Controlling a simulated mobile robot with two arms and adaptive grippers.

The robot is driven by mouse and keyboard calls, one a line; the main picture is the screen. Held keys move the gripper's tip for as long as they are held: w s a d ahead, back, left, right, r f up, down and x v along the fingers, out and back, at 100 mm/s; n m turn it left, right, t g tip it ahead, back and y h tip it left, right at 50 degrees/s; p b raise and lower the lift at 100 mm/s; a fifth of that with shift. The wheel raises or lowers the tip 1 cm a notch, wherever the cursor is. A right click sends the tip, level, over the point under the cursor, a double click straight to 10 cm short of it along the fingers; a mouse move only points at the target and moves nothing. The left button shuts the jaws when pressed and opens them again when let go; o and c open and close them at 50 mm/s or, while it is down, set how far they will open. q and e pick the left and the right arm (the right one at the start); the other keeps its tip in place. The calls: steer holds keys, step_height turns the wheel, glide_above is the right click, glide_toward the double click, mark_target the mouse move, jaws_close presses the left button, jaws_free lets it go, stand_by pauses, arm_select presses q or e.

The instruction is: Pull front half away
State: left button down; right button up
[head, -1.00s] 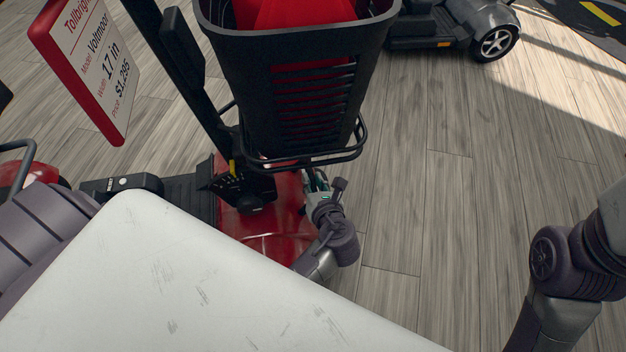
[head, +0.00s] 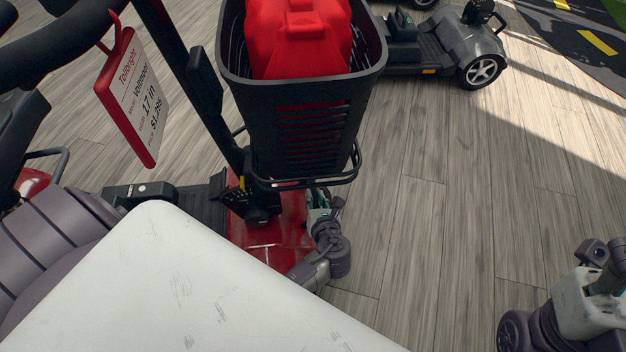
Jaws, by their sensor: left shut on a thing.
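The scooter's front half has a red body (head: 268,236), a dark upright tiller (head: 200,88) and a black front basket (head: 305,125). A red price tag (head: 135,95) reading Tollbright, 17 in, hangs from the handlebar. My left gripper (head: 318,208) is low at the right side of the red body, just below the basket's frame. It is shut on the front half there; the exact spot held is small and partly hidden. My right arm shows at the lower right, away from the scooter; its fingers cannot be made out.
A red can-like object (head: 298,40) sits in the basket. A grey scooter (head: 445,42) stands at the back, right of centre. Part of another red scooter (head: 32,182) shows at the left. The wood floor (head: 440,190) to the right is clear.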

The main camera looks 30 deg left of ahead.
arm_select(q)
steer(key=w+d, duration=0.5)
steer(key=d, duration=0.1)
steer(key=shift+w+d, duration=0.15)
steer(key=shift+d, duration=0.05)
steer(key=c, duration=1.1)
jaws_free()
steer(key=shift+o, duration=0.2)
steer(key=shift+d, duration=0.1)
steer(key=v, duration=0.7)
steer(key=shift+d+r, duration=0.1)
